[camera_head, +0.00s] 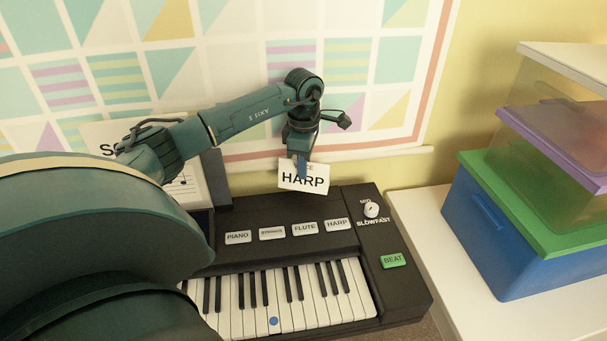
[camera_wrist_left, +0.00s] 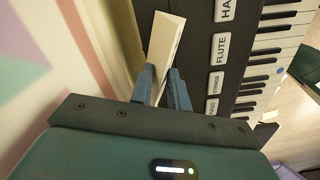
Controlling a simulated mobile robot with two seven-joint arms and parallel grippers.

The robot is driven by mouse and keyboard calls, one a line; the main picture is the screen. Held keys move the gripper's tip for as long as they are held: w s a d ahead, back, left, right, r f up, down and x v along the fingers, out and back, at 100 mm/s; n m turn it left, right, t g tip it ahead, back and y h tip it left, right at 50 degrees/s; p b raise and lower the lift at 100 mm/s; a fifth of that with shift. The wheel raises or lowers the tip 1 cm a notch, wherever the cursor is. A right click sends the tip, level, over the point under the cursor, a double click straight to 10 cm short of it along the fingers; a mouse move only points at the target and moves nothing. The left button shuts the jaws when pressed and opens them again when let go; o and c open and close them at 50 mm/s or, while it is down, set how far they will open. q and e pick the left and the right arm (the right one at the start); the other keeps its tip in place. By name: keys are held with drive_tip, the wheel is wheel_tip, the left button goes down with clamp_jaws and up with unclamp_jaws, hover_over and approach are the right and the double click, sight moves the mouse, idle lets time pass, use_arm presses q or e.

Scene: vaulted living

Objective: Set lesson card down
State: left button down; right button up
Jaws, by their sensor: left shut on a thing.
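In the left wrist view the card (camera_wrist_left: 166,42) shows nearly edge-on between the blue fingers of my left gripper (camera_wrist_left: 163,88). From these views I cannot tell whether the card touches anything below. My right gripper is not in view.
The black keyboard (camera_head: 396,283) has PIANO, STRINGS, FLUTE and HARP buttons, a dial and a green BEAT button (camera_head: 393,261). A sheet on a stand (camera_head: 190,190) is behind my arm. Stacked bins (camera_head: 490,238) stand on a white surface (camera_head: 420,215) at right. A patterned wall hanging (camera_head: 385,75) is behind.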

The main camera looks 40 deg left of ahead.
use_arm(q)
wheel_tip(320, 180, down, 3)
drive_tip(key=shift+f+p, duration=0.15)
drive_tip(key=shift+p, duration=0.15)
drive_tip(key=shift+w+a+f, duration=0.1)
drive_tip(key=shift+a+f, duration=0.05)
drive_tip(key=shift+f, duration=0.1)
drive_tip(key=shift+f, duration=0.1)
drive_tip(key=c, duration=1.3)
unclamp_jaws()
drive_tip(key=shift+c, duration=0.2)
wheel_tip(320, 180, up, 12)
drive_tip(key=shift+r+b, duration=0.1)
drive_tip(key=shift+b, duration=0.25)
